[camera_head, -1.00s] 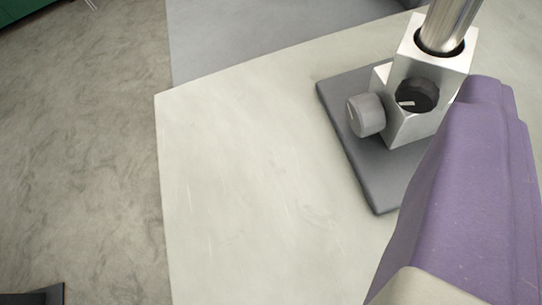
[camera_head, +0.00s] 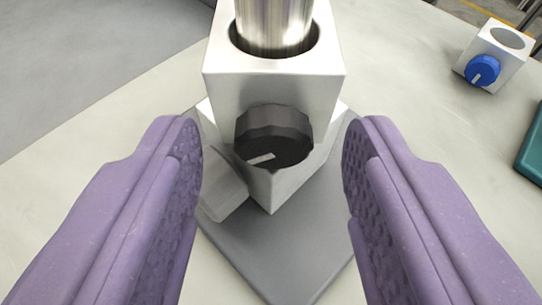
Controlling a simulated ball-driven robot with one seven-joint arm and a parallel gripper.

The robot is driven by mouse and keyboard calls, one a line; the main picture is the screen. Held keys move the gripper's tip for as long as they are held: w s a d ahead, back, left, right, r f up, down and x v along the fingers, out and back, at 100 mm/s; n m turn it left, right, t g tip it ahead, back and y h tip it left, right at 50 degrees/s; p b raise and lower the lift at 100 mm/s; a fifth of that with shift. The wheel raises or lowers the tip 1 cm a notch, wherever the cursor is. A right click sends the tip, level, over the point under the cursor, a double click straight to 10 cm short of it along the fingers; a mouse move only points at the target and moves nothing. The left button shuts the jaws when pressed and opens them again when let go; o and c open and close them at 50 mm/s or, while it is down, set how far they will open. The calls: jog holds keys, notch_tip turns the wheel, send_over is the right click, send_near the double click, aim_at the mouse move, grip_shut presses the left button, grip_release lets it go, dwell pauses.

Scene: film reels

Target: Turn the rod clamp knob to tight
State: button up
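The rod clamp (camera_head: 310,92) is a silvery metal block with a thick shiny rod (camera_head: 275,22) standing in its top hole. A dark black knob (camera_head: 275,134) with a white pointer mark sits on its near face. The pointer aims to the lower left.
The clamp stands on a dark grey base plate (camera_head: 285,245) on a pale table (camera_head: 70,160). At the upper right is a smaller metal block (camera_head: 494,52) with a blue knob (camera_head: 482,70). A dark green object (camera_head: 532,150) is at the right edge.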

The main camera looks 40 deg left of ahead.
grip_shut()
jog(key=shift+w+d+f+m+g+y+b, duration=0.2)
jog(key=shift+f+m+g+y+b, duration=0.2)
jog(key=shift+m+b, duration=0.7)
jog(key=shift+b, duration=0.5)
jog(key=shift+s+r+m+g+y, duration=0.1)
jog(key=shift+r+m+g+y, duration=0.15)
jog(key=shift+m+g+y, duration=0.2)
jog(key=shift+o, duration=0.7)
grip_release()
jog(key=shift+r, duration=0.1)
jog(key=p+v, duration=0.2)
jog(key=v, duration=0.5)
jog(key=shift+s+d, duration=0.25)
jog(key=shift+s, duration=0.05)
